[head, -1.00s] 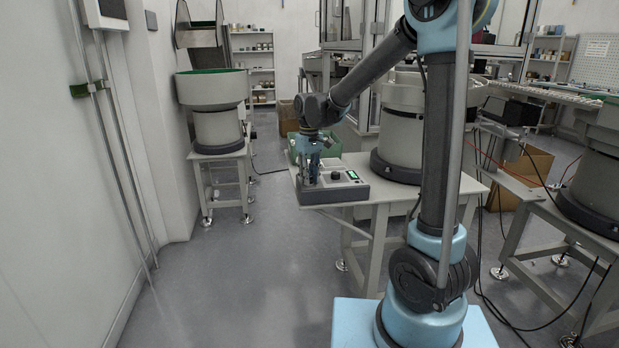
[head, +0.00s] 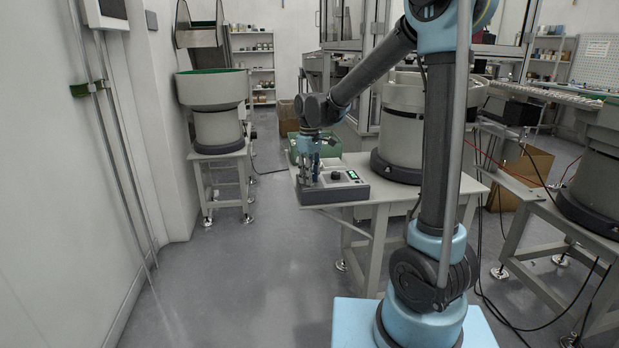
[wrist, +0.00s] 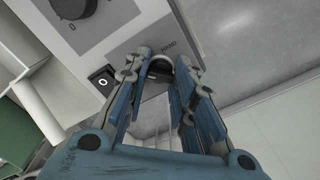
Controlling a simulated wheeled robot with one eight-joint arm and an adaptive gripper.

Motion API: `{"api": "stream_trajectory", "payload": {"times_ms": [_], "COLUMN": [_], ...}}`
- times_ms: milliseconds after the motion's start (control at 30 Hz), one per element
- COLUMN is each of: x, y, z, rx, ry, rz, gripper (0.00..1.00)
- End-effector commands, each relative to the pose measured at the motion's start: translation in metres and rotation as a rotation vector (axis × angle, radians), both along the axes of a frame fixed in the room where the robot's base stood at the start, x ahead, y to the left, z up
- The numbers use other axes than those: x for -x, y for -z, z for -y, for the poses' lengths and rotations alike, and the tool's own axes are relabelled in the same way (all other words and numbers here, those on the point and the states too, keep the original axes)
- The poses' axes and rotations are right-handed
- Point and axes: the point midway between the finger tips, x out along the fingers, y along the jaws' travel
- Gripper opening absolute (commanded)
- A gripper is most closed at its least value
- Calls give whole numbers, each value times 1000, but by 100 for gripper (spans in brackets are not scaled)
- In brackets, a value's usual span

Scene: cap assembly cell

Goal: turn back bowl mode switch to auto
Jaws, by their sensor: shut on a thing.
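The control box (head: 336,191) sits on the front left corner of the feeder table, with a dark knob and a small green display on top. My gripper (head: 309,184) points down at the box's left end. In the wrist view, my gripper (wrist: 160,70) has its fingertips closed around the small dark mode switch (wrist: 158,71), next to the printed word HAND. The fingers hide much of the switch, and its exact setting cannot be read.
A grey bowl feeder (head: 402,140) stands on the table (head: 385,212) just right of the box. A green bin (head: 327,146) is behind the box. Another bowl feeder (head: 212,90) stands at the back left. The floor left of the table is clear.

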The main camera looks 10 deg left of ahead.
Motion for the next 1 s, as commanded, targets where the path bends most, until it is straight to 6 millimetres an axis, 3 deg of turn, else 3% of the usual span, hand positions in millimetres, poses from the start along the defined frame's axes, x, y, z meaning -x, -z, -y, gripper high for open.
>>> {"api": "stream_trajectory", "payload": {"times_ms": [100, 133, 200, 667, 1000], "x": [-1, -1, -1, -1, -1], "y": [0, 0, 0, -7, -60], "z": [2, 2, 2, 1, 1], "rx": [4, 4, 3, 1, 1], "ry": [2, 2, 2, 1, 1], "rz": [3, 3, 2, 0, 0], "gripper": [0, 31, 44, 44, 44]}}
